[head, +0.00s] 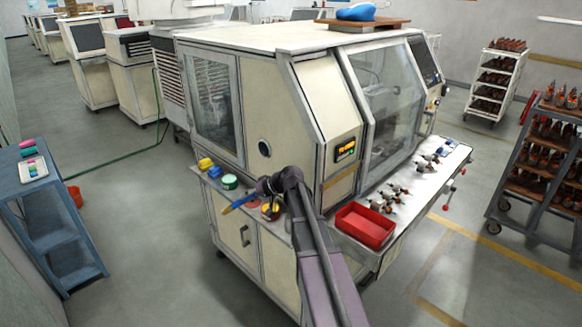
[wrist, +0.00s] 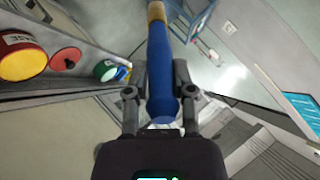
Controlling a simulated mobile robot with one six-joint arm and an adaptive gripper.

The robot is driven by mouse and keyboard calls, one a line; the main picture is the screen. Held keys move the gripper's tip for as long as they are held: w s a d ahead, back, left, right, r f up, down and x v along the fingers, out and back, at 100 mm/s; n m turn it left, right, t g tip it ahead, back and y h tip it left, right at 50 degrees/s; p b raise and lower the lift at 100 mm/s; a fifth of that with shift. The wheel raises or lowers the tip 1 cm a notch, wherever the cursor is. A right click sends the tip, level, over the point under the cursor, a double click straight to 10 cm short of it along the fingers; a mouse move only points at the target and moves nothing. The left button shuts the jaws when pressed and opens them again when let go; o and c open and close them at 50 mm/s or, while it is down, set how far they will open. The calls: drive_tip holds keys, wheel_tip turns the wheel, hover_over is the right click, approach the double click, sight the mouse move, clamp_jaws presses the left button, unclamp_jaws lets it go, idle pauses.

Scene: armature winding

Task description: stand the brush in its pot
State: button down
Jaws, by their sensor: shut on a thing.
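The brush has a blue handle and a tan tip. It shows in the head view (head: 241,202) and in the wrist view (wrist: 161,65). My gripper, in the head view (head: 259,190) and the wrist view (wrist: 160,95), is shut around the blue handle. The brush is in the air at the left end of the machine, beside the ledge, its tan tip pointing down and left in the head view. On the ledge stand a green round container (head: 229,182), a red disc (wrist: 65,59) and a red tin with a yellow top (wrist: 18,58). I cannot tell which vessel is the brush's pot.
The cream machine (head: 290,60) fills the middle. Yellow items (head: 206,164) lie on its ledge. A red bin (head: 364,225) and metal parts (head: 395,192) are on the front shelf. A blue trolley (head: 45,220) stands left, with an orange vessel (head: 75,196) beside it. Floor between is clear.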

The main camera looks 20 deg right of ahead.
drive_tip(key=d+r+n+g+h+p, duration=0.1)
drive_tip(key=d+r+g+h+p, duration=0.1)
drive_tip(key=d+p, duration=0.4)
drive_tip(key=d+r+n+g+h+p, duration=0.1)
drive_tip(key=d+r+g+h+p, duration=0.2)
drive_tip(key=d+p, duration=0.4)
drive_tip(key=d+r+h, duration=0.1)
drive_tip(key=d+h, duration=0.1)
drive_tip(key=d, duration=0.1)
drive_tip(key=shift+w+d+n+g+h, duration=0.2)
drive_tip(key=shift+n+g+h, duration=0.1)
drive_tip(key=shift+h, duration=0.1)
drive_tip(key=shift+f, duration=0.1)
wheel_tip(320, 180, down, 12)
drive_tip(key=b, duration=1.2)
idle(0.3)
drive_tip(key=shift+c, duration=2)
unclamp_jaws()
